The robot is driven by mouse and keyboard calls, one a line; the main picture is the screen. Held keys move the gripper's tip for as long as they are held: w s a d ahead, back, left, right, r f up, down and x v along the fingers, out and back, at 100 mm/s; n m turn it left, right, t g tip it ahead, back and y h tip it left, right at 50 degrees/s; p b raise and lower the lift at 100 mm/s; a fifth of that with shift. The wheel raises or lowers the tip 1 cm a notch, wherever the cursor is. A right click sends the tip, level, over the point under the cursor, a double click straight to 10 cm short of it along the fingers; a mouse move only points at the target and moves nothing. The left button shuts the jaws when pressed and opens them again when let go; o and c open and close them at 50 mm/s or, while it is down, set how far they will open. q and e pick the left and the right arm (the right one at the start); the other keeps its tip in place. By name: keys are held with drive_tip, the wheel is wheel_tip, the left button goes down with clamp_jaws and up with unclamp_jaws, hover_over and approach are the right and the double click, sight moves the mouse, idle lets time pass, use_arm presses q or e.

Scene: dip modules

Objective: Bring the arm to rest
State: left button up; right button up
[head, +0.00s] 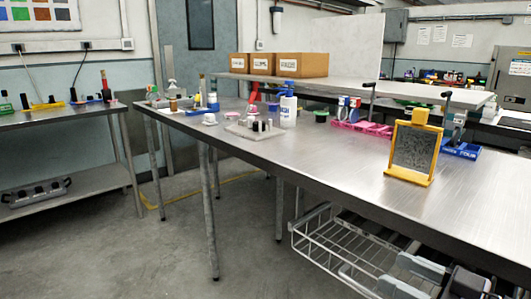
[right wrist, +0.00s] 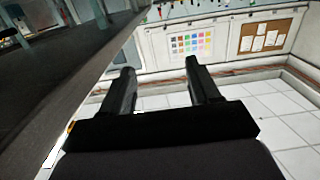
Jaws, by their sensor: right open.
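My right gripper (head: 374,265) shows at the lower right of the head view, below the front edge of the steel table (head: 300,155). In the right wrist view its two dark fingers (right wrist: 160,68) stand wide apart with nothing between them. The gripper is open and empty. In the head view it overlaps a wire basket (head: 325,240) under the table; I cannot tell whether they touch. My left gripper is not in view.
On the table stand a yellow-framed dark panel (head: 413,148), a pink rack (head: 362,128), a white bottle (head: 288,108) and a grey block with dark jars (head: 255,128). Another bench (head: 70,115) is at left. The floor (head: 130,255) between them is clear.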

drive_tip(key=s+a+f+m+g+h, duration=0.15)
drive_tip(key=s+f+m+h, duration=0.35)
drive_tip(key=f, duration=1)
drive_tip(key=s+a+f+m+g+h, duration=0.15)
drive_tip(key=s+f+h, duration=0.25)
drive_tip(key=s+f, duration=0.75)
wheel_tip(320, 180, up, 10)
drive_tip(key=w+d+p, duration=0.1)
drive_tip(key=w+p, duration=0.1)
drive_tip(key=p, duration=1.4)
drive_tip(key=shift+w+d+p, duration=0.15)
drive_tip(key=shift+w+p, duration=0.15)
drive_tip(key=shift+r, duration=0.1)
